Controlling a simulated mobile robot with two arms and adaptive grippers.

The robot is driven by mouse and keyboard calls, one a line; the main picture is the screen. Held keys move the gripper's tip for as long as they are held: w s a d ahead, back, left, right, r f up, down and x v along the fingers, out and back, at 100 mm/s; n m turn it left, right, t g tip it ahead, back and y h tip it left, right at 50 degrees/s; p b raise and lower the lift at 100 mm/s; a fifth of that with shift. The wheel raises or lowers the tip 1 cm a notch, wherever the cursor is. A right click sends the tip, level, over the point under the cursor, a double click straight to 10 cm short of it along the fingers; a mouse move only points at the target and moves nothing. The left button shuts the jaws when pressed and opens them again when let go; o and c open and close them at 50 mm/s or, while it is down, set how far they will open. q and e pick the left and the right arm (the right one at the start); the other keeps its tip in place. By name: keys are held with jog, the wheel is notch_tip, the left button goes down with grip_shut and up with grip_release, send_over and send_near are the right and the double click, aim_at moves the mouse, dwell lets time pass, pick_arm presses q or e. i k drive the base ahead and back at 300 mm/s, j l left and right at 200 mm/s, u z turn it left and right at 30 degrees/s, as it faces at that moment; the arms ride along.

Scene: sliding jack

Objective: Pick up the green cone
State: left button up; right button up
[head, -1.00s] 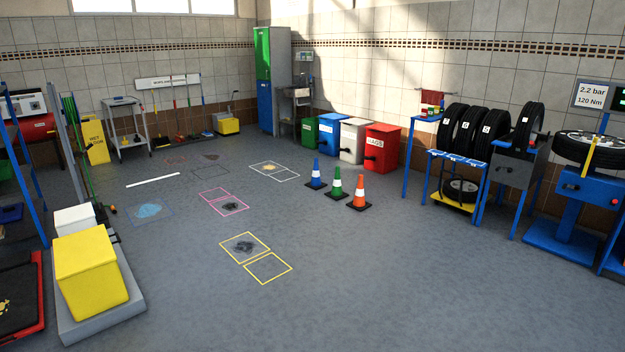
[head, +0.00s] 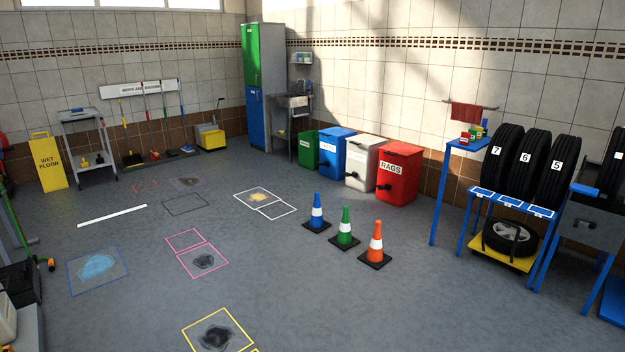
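The green cone (head: 345,226) stands upright on the floor in the head view, right of centre. It has a white band and a dark square base. A blue cone (head: 317,211) stands behind it to the left and an orange cone (head: 375,244) stands in front of it to the right. The three form a short diagonal row, their bases close together. Neither of my grippers shows in the head view.
Green, blue, white and red bins (head: 397,172) line the back wall behind the cones. A blue table (head: 455,150) and a tyre rack (head: 510,205) stand to the right. Outlined floor squares with stains (head: 203,261) lie to the left. The floor in front of the cones is clear.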

aim_at(345, 240)
jog(key=i, duration=2.8)
